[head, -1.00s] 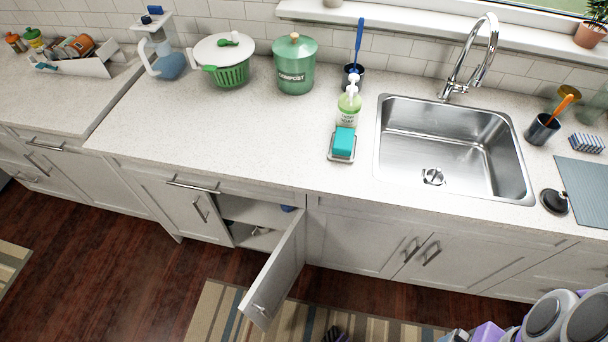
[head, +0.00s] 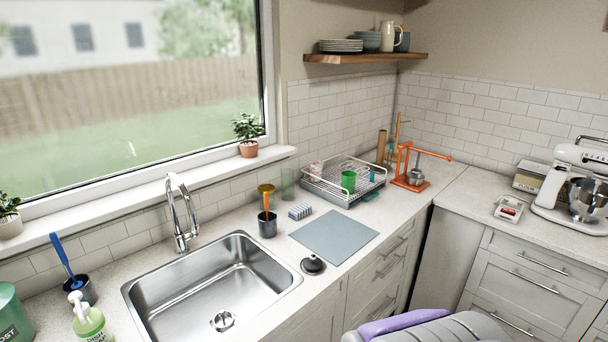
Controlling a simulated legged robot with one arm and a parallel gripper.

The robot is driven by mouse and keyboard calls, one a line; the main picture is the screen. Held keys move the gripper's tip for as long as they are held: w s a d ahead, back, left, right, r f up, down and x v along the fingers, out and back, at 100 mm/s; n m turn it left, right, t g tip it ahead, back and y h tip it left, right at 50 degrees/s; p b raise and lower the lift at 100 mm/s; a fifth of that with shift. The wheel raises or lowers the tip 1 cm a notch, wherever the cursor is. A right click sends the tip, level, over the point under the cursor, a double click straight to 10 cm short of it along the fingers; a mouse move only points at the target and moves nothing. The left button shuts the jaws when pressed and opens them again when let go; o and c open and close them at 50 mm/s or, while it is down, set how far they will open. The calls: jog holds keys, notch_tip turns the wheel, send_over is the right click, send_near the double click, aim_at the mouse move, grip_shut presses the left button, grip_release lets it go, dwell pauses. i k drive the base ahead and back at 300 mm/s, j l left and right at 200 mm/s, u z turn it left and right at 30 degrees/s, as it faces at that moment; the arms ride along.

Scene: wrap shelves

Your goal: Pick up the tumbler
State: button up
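I cannot tell for sure which vessel is the tumbler. A clear, greenish glass (head: 288,184) stands upright on the counter by the tiled wall, left of the dish rack. My gripper does not show; only a grey and purple part of my arm shows at the bottom right.
The steel sink (head: 205,290) with its tall faucet (head: 180,215) is at the lower left. A blue-grey mat (head: 335,236) lies empty right of it, with a sponge (head: 300,210) and black stopper (head: 313,265) nearby. An orange press (head: 412,170) and white mixer (head: 580,190) stand farther right.

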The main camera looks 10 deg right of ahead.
aim_at(348, 183)
jog(key=u, duration=1.9)
jog(key=z, duration=1.8)
jog(key=i+l+z, duration=0.35)
jog(key=i+l, duration=0.2)
